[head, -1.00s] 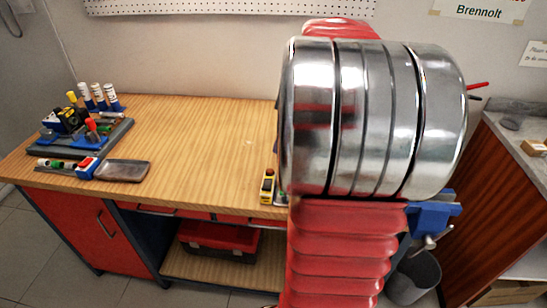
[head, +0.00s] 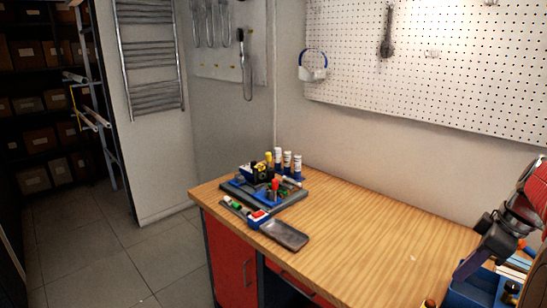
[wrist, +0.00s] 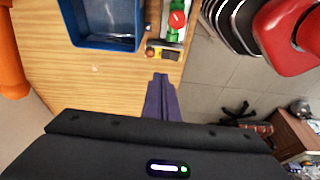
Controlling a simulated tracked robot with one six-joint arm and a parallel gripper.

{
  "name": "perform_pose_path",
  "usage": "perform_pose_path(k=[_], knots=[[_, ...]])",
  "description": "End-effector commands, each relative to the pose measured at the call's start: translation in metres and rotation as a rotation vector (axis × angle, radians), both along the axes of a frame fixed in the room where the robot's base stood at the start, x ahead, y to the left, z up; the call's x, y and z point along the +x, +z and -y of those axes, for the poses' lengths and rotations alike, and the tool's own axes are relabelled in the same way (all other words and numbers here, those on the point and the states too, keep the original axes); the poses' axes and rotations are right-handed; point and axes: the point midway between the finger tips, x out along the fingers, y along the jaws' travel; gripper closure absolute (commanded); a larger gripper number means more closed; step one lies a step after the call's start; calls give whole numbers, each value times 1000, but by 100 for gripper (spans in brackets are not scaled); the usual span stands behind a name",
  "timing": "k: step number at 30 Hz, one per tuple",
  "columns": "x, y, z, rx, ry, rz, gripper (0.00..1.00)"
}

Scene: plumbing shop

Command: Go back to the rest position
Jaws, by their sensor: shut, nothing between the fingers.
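My gripper (head: 470,264) shows at the right edge of the head view, above the workbench (head: 385,240) and close to a blue bin (head: 477,290). In the wrist view its purple fingers (wrist: 161,98) are together with nothing between them. The blue bin (wrist: 104,45) lies beyond the fingertips in the wrist view, apart from them. Most of my arm is cut off by the right edge of the head view.
A grey tray (head: 296,195) with tools and small bottles stands at the bench's far left corner. A dark flat dish (head: 284,235) lies in front of it. The middle of the bench top is clear. A pegboard (head: 440,60) hangs behind.

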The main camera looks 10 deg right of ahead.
Motion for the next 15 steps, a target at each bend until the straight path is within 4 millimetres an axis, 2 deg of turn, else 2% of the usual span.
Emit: perform_pose_path(k=[5, 10, 15], knots=[[1, -1, 5, 15, -137, -14, 100], [-6, -19, 7, 48, -366, -64, 100], [-18, -32, -7, 60, -587, -104, 100]])
